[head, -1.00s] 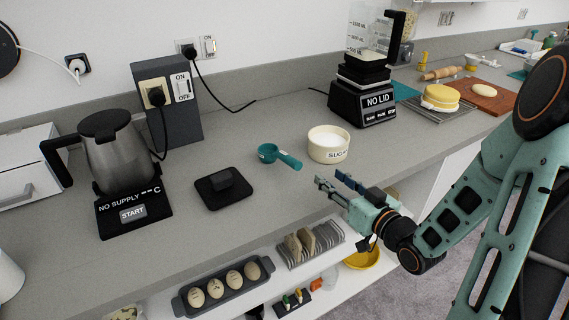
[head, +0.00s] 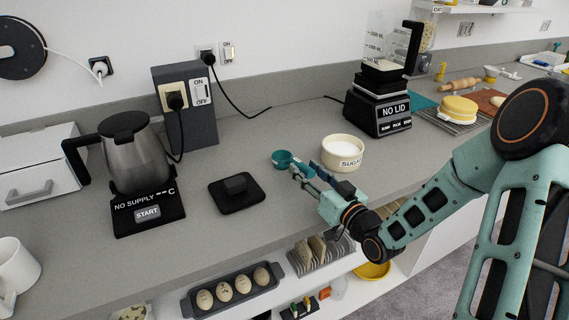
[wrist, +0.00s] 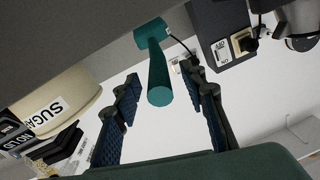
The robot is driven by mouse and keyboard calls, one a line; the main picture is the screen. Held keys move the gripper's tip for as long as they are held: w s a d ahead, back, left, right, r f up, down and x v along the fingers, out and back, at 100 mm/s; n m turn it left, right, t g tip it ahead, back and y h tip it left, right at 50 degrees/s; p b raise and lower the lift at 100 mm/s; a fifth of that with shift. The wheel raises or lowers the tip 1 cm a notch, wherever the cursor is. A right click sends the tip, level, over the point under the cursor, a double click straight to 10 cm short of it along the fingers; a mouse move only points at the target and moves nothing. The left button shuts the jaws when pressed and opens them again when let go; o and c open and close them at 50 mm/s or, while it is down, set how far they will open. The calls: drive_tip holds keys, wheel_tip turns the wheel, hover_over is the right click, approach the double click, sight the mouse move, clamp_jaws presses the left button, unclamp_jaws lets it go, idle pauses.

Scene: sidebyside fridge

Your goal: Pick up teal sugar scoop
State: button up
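The teal sugar scoop (head: 282,158) lies on the grey counter, just left of the sugar bowl (head: 342,153). My gripper (head: 304,170) is over the counter at the scoop's handle, and it hides most of the handle in the head view. In the wrist view the scoop's handle (wrist: 158,80) points toward me between my gripper's two blue-padded fingers (wrist: 163,108). The fingers are apart, with a gap on both sides of the handle. The sugar bowl also shows at the left of the wrist view (wrist: 62,100), close to one finger.
A black scale-like pad (head: 236,194) and a kettle (head: 136,160) stand to the left. A blender base (head: 378,112) stands behind the bowl. Below the counter, a shelf holds an egg tray (head: 232,290) and a toast rack (head: 318,254). The counter between pad and scoop is clear.

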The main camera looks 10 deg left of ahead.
drive_tip(key=shift+w+a, duration=0.3)
drive_tip(key=shift+w, duration=0.1)
clamp_jaws()
drive_tip(key=shift+r, duration=0.15)
